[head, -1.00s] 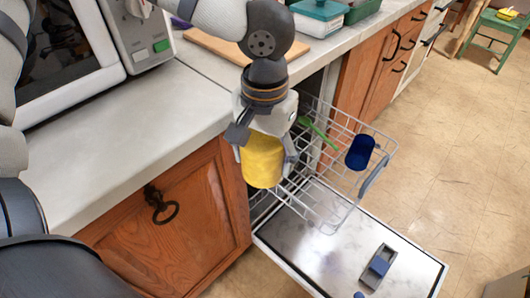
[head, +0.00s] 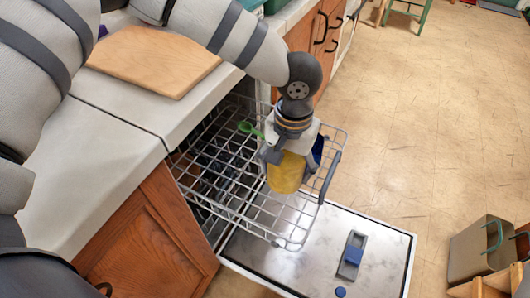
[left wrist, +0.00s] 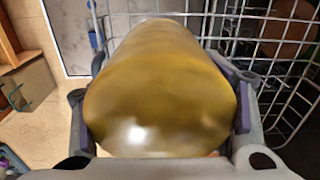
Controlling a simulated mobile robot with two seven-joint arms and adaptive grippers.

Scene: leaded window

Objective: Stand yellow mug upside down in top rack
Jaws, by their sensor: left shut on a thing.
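The yellow mug (head: 286,173) is held in my left gripper (head: 287,160), over the front right part of the top rack (head: 225,180). In the left wrist view the mug (left wrist: 165,90) fills the space between the two fingers, with the rack wires (left wrist: 262,40) behind it. I cannot tell whether the mug touches the rack. Its opening is not clearly visible. A dark blue mug (head: 317,150) in the rack is mostly hidden behind my gripper. A green utensil (head: 250,129) lies at the rack's back. My right gripper is not in view.
The open dishwasher door (head: 310,245) lies below the rack, with a detergent compartment (head: 351,256) on it. The countertop (head: 130,130) with a cutting board (head: 153,61) is at left. A bin (head: 485,250) stands on the floor at right. The rack's left part looks largely empty.

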